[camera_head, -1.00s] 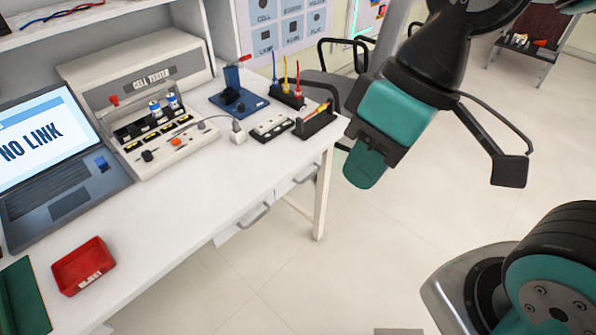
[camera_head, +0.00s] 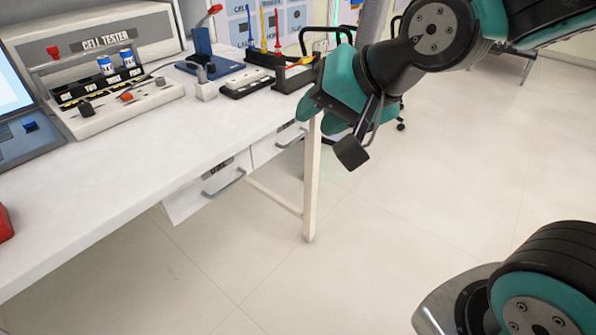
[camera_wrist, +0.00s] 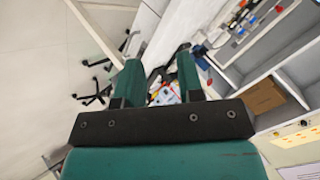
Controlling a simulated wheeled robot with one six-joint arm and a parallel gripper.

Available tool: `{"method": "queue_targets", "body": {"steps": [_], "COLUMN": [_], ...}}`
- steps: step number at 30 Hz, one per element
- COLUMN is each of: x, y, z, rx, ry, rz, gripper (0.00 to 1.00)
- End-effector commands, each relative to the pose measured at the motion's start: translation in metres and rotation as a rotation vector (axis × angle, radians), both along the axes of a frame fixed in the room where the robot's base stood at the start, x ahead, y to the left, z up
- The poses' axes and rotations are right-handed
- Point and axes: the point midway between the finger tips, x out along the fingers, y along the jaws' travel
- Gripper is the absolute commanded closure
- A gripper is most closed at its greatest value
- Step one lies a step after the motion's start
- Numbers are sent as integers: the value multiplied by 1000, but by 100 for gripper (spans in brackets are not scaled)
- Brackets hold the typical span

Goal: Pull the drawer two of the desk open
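The white desk (camera_head: 150,163) has two white drawers side by side under its top. The left drawer (camera_head: 185,203) has a grey bar handle (camera_head: 223,184) and a dark label I cannot read. The right drawer (camera_head: 264,152) has a similar handle (camera_head: 289,141), partly near my gripper. Both look shut, and I cannot tell which is drawer two. My gripper (camera_head: 312,110) is by the desk's right front corner, apart from both handles as far as I can see. In the wrist view my gripper (camera_wrist: 159,80) has its two teal fingers apart with nothing between them.
The cell tester (camera_head: 110,75) and a laptop (camera_head: 25,125) stand on the desk, with a red tray (camera_head: 5,224) at the left edge. A desk leg (camera_head: 311,185) stands below my gripper. The floor (camera_head: 400,215) in front is clear. A chair base (camera_wrist: 95,85) shows in the wrist view.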

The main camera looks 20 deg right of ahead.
Motion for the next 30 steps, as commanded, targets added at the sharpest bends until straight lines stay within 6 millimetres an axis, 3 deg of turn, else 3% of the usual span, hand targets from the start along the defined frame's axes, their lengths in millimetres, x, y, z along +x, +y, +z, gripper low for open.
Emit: {"method": "queue_targets", "body": {"steps": [1,15,22,30], "x": [8,67,79,86], "y": [-5,-56,-76,-83], "z": [-36,-160,-192,-192], "rx": [36,441,616,676], "ry": [-21,-259,-361,-395], "rz": [-59,-536,-657,-690], "gripper": [65,65,65,65]}}
